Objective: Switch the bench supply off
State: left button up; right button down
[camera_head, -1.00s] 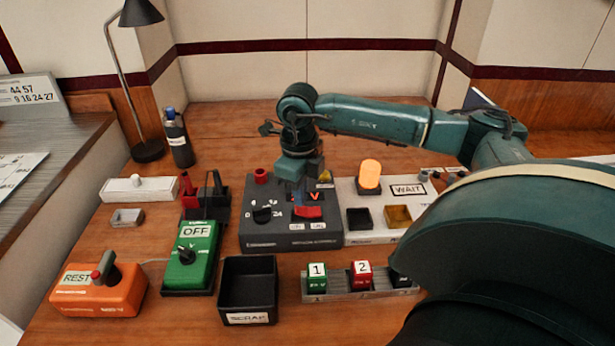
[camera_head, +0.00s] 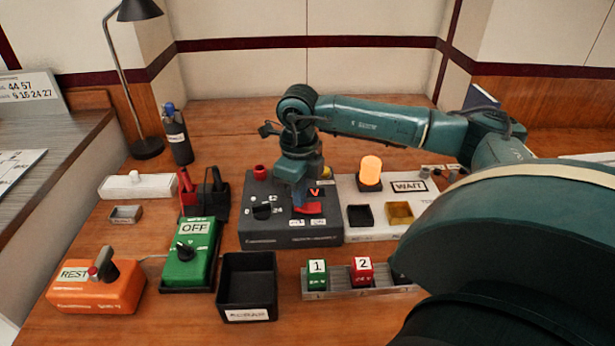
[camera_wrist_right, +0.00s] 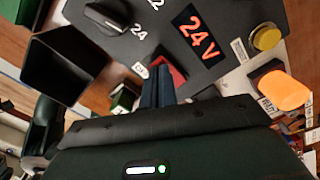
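The bench supply is a dark grey box (camera_head: 290,238) in the middle of the table, with a black knob (camera_head: 262,211), a red rocker switch (camera_head: 312,208) and a red button. In the right wrist view its display (camera_wrist_right: 198,35) is lit and reads 24 V, and the knob (camera_wrist_right: 112,15) lies close to the 24 mark. My right gripper (camera_head: 299,205) points down over the box at the rocker. In the right wrist view its two fingers (camera_wrist_right: 158,85) are together, with nothing seen between them, and partly cover the rocker (camera_wrist_right: 172,72). Contact cannot be told. My left gripper is not in view.
A white panel with a lit orange lamp (camera_head: 370,170) and a WAIT sign stands right of the supply. In front are a black bin (camera_head: 247,260) and a rail with numbered blocks (camera_head: 317,273). A green OFF box (camera_head: 195,252) and an orange REST box (camera_head: 95,295) stand left.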

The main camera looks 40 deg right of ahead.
jog(key=shift+f, duration=0.35)
jog(key=shift+r, duration=0.2)
notch_tip(320, 180, up, 7)
jog(key=p, duration=0.4)
jog(key=shift+f+p, duration=0.1)
jog(key=shift+p, duration=0.3)
jog(key=shift+s, duration=0.15)
